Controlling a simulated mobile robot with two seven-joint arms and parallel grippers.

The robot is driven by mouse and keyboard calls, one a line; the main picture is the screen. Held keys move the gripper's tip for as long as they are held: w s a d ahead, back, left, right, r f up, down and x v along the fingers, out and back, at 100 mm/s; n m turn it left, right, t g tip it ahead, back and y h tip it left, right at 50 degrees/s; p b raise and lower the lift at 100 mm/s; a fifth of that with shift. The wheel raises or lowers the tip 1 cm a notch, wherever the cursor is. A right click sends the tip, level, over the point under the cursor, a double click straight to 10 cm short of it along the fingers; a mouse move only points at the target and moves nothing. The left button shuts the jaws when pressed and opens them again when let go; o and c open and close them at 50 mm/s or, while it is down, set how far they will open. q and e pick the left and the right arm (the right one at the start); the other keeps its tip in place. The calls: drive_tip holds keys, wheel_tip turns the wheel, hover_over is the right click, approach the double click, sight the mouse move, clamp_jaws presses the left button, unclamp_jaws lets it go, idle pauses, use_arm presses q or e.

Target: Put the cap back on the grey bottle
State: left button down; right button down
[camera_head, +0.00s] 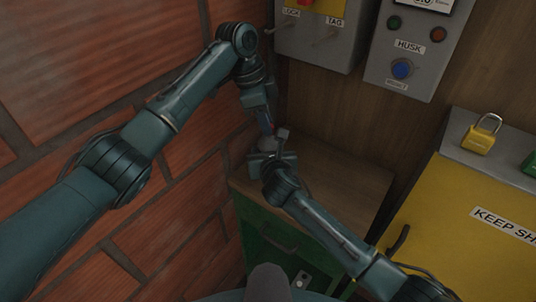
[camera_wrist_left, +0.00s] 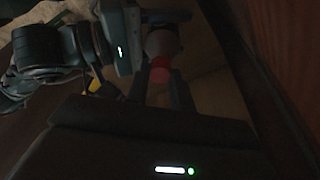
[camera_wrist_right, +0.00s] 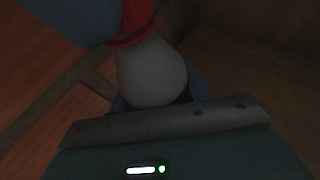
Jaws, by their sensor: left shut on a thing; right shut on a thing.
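The grey bottle (camera_wrist_right: 152,75) fills the middle of the right wrist view. In the left wrist view the bottle (camera_wrist_left: 160,44) is beyond the cap. My right gripper (camera_head: 268,154) is shut on the bottle over the wooden cabinet top. The red cap (camera_wrist_left: 160,74) is between the fingers of my left gripper (camera_wrist_left: 159,92), which is shut on it. In the right wrist view the ribbed red cap (camera_wrist_right: 132,24) is at the bottle's neck end. They look touching, but I cannot tell whether the cap is seated. In the head view the grippers partly hide both.
The cabinet's wooden top (camera_head: 340,182) is bare on the right. A brick wall (camera_head: 85,60) is close on the left. Control boxes (camera_head: 408,45) hang at the back. A yellow cabinet (camera_head: 460,215) with a yellow padlock (camera_head: 480,138) stands on the right.

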use_arm(q)
drive_tip(key=c, duration=1.2)
unclamp_jaws()
drive_tip(key=shift+r, duration=0.1)
drive_tip(key=shift+r, duration=2.2)
drive_tip(key=shift+o, duration=0.3)
drive_tip(key=shift+o, duration=0.2)
